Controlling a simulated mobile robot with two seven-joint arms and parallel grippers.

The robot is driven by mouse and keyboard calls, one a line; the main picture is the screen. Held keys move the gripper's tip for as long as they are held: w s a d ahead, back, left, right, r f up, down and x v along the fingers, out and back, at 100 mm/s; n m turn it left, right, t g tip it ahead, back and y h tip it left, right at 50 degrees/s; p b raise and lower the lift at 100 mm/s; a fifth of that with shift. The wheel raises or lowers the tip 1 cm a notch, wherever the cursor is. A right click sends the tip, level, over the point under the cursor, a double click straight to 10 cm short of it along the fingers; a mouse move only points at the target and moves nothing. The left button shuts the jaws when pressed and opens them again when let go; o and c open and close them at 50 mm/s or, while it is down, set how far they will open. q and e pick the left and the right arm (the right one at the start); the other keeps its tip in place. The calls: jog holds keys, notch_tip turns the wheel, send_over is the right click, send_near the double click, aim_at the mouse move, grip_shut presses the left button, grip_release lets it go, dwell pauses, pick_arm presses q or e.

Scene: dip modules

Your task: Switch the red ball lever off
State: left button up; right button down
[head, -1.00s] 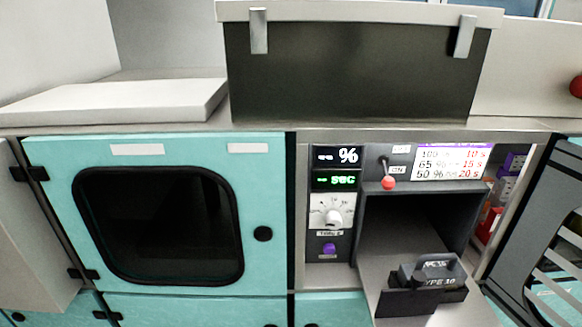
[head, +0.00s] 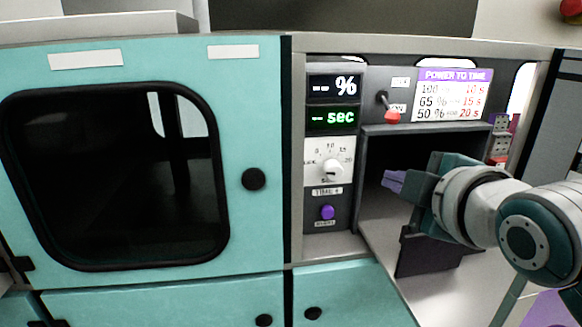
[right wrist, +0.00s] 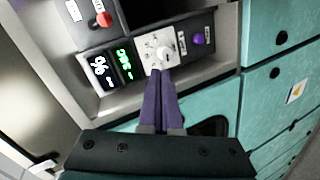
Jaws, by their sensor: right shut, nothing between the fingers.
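The lever with the red ball (head: 391,116) is on the panel above the dark opening. Its ball hangs down beside the ON label (head: 397,108), below the upper label. The red ball also shows in the right wrist view (right wrist: 104,19). My right gripper (head: 393,181) is in front of the opening, below and apart from the lever. Its purple fingers are shut and empty; in the right wrist view the fingertips (right wrist: 161,73) appear over the dial area. My left gripper is not in view.
Left of the lever are two displays (head: 332,102), a white dial (head: 332,168) and a purple button (head: 327,212). A power-to-time sign (head: 455,94) is at its right. A teal door with a dark window (head: 115,175) stands at left. My right arm partly covers the opening.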

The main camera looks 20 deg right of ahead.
pick_arm(q)
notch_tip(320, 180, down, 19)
jog(key=b, duration=1.6)
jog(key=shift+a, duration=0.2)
pick_arm(e)
jog(key=w+d+f+n+t+h, duration=0.3)
jog(key=w+d+n+t+h, duration=0.2)
jog(key=w+n+t+h, duration=0.1)
jog(key=shift+w+d+f+n+t, duration=0.3)
jog(key=shift+w+n+t, duration=0.3)
jog(key=shift+n, duration=0.3)
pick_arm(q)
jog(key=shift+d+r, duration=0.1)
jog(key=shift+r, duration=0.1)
pick_arm(e)
jog(key=shift+w+r, duration=0.1)
